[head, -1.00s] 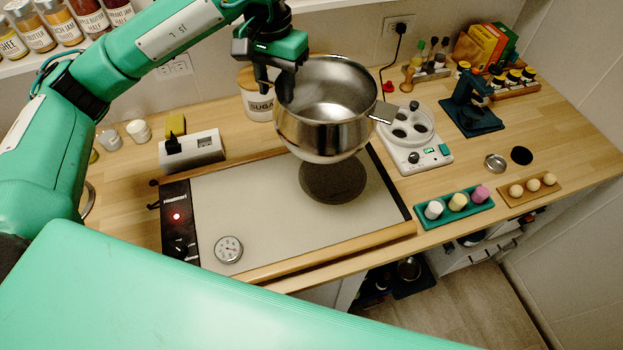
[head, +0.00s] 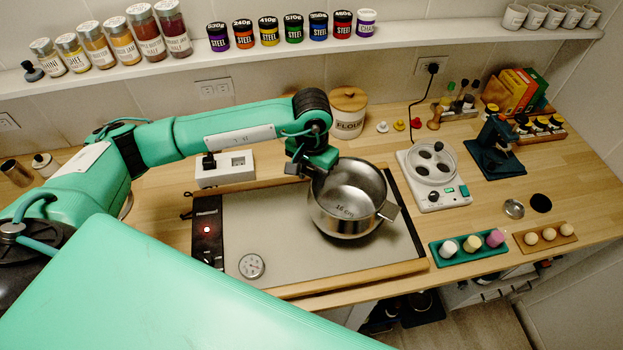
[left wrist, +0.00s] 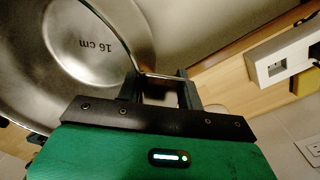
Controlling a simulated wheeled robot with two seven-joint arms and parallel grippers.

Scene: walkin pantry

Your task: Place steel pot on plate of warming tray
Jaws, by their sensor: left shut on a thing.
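The steel pot (head: 347,212), marked 16 cm inside, is upright over the right part of the warming tray's pale plate (head: 275,228). A dark shadow hugs its base; I cannot tell whether it touches the plate or hangs just above it. My left gripper (head: 312,170) is shut on the pot's left-rear side, at a handle or rim. In the left wrist view, the gripper (left wrist: 160,88) is shut at the edge of the pot (left wrist: 60,75). The pot's underside is hidden. My right gripper is not in view.
A round dial thermometer (head: 251,266) lies on the plate's front left. The tray's dark control panel (head: 207,238) has a lit red light. A white device with a round top (head: 433,178) stands right of the tray. A teal holder (head: 470,248) sits at front right.

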